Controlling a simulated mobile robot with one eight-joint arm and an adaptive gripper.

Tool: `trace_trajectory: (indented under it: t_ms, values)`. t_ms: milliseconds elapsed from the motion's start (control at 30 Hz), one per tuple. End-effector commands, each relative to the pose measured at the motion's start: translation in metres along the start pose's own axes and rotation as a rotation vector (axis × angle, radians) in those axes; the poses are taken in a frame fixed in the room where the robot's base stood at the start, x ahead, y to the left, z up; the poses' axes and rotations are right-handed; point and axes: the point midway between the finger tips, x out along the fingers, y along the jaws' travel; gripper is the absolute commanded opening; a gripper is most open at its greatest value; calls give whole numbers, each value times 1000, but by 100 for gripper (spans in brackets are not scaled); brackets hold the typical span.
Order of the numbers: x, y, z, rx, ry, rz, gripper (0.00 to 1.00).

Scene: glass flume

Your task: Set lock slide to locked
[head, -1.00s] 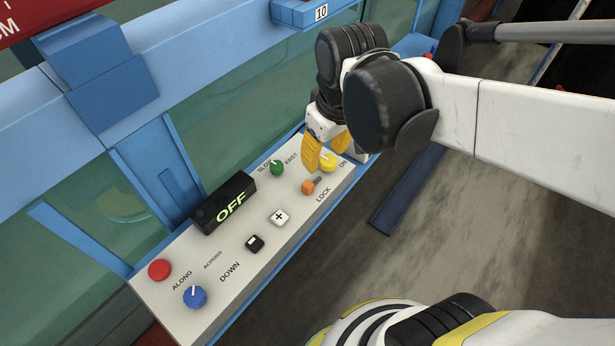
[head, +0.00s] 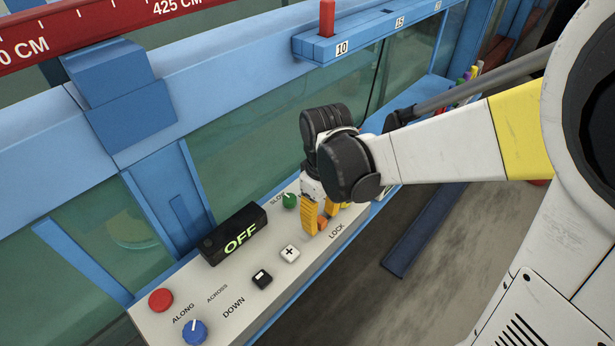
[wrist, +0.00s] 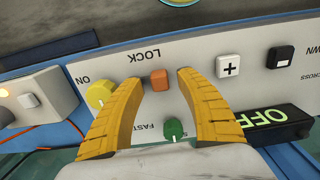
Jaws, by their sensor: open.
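The lock slide is a small orange knob (wrist: 159,80) beside the word LOCK on the pale control panel (wrist: 200,61). In the wrist view it sits between the tips of my yellow fingers, with a gap on each side. My gripper (wrist: 168,79) is open and empty. In the head view my gripper (head: 317,222) is low over the panel, and the orange knob (head: 322,222) is partly hidden behind a finger. The slide's slot is not clearly visible.
Close by are a yellow knob (wrist: 98,94), a green knob (wrist: 174,128), a white plus button (wrist: 229,66) and a black button (wrist: 281,57). The OFF display (head: 238,235), red button (head: 160,300) and blue knob (head: 194,332) lie further left in the head view.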

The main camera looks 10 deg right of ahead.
Motion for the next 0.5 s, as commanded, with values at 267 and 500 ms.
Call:
trace_trajectory:
  t_ms: [267,500]
  values:
    - [9,0,0,0,0,0,43]
    - [8,0,0,0,0,0,8]
